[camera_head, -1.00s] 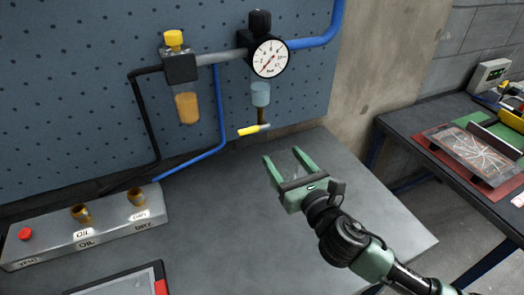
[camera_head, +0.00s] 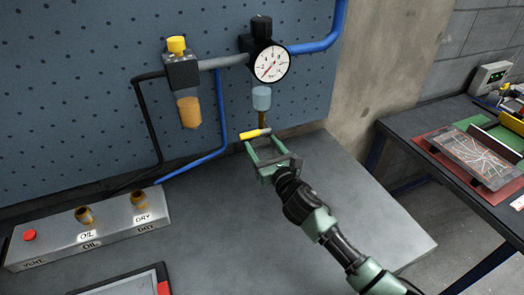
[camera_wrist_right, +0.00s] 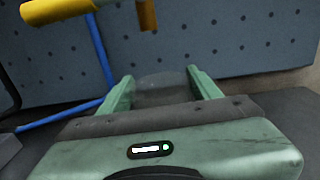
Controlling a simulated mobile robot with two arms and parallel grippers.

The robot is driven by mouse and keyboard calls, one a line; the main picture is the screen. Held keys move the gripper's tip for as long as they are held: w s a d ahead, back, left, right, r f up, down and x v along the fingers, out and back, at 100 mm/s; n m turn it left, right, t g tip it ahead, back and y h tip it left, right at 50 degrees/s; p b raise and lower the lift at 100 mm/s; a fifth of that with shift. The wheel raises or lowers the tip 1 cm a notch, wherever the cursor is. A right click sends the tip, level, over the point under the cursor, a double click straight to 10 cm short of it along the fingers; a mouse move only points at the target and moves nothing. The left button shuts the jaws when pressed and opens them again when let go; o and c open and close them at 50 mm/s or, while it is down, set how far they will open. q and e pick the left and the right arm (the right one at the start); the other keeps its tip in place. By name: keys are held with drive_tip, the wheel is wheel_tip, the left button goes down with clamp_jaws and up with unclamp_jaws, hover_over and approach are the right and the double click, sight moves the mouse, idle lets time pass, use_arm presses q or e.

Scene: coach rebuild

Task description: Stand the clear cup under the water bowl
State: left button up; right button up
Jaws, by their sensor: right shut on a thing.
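The water bowl (camera_head: 261,98) is a pale blue translucent cup shape hanging below the gauge on the pegboard. A brownish drain stem (camera_head: 262,118) comes down from it to a yellow lever (camera_head: 249,135). My right gripper (camera_head: 265,146) is just below the lever, near the stem's lower end, its two green fingers apart around the clear cup. The clear cup (camera_wrist_right: 163,84) shows only as a faint see-through rim between the fingers in the wrist view; its body is hard to make out. The yellow lever (camera_wrist_right: 58,11) and stem (camera_wrist_right: 147,14) appear above the fingers there. My left gripper is not in view.
An amber oil bowl (camera_head: 189,112) hangs to the left, with a blue hose (camera_head: 222,110) beside it. The grey bench (camera_head: 340,205) is clear around my right arm.

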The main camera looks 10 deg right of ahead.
drive_tip(key=shift+w+f, duration=0.25)
drive_tip(key=shift+f, duration=0.65)
drive_tip(key=shift+f, duration=0.15)
drive_tip(key=o, duration=1.5)
drive_tip(key=s, duration=0.4)
drive_tip(key=s+d, duration=0.1)
drive_tip(key=s, duration=0.3)
drive_tip(key=s+d+b, duration=0.1)
drive_tip(key=s, duration=0.3)
drive_tip(key=shift+d+r, duration=0.1)
drive_tip(key=shift+r, duration=0.1)
